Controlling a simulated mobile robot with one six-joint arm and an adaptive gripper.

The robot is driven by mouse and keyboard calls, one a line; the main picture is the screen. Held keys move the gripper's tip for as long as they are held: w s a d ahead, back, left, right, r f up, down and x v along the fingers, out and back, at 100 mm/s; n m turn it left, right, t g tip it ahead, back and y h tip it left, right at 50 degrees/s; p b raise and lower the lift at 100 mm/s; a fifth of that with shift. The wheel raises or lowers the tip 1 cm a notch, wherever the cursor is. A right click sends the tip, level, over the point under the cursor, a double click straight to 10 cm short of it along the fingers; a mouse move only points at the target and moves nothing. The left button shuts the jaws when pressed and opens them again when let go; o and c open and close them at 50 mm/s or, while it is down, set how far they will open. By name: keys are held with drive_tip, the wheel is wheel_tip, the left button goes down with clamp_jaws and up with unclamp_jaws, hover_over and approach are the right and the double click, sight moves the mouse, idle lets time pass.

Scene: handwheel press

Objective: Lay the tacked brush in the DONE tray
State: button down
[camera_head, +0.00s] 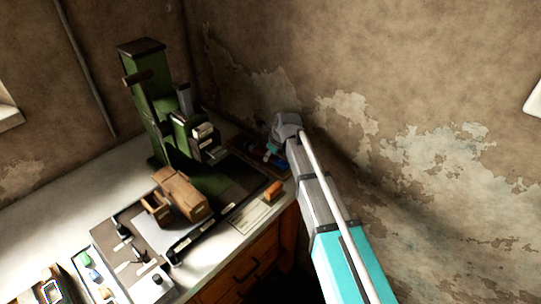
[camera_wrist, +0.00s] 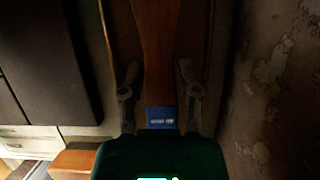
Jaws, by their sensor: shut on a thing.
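The brush shows in the wrist view as a brown wooden piece (camera_wrist: 158,50) with a blue label (camera_wrist: 162,114) between my fingers. My gripper (camera_wrist: 156,96) is shut on it. In the head view my gripper (camera_head: 287,126) is over the back right corner of the bench, by the wall. A dark tray (camera_head: 283,172) with red and blue things in it lies just below and left of it there. I cannot read any DONE marking. In the wrist view a thin wooden rim (camera_wrist: 107,28) runs beside the brush. I cannot tell whether the brush touches the tray.
The green press (camera_head: 160,110) stands left of the tray on a dark base (camera_wrist: 55,60). An orange-brown block (camera_head: 273,191) and a white card (camera_head: 251,214) lie in front of the tray. A wooden box (camera_head: 182,193) stands before the press. The peeling wall (camera_head: 400,130) is close on the right.

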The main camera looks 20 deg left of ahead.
idle(0.5)
drive_tip(key=shift+c, duration=1.3)
unclamp_jaws()
drive_tip(key=shift+r, duration=0.2)
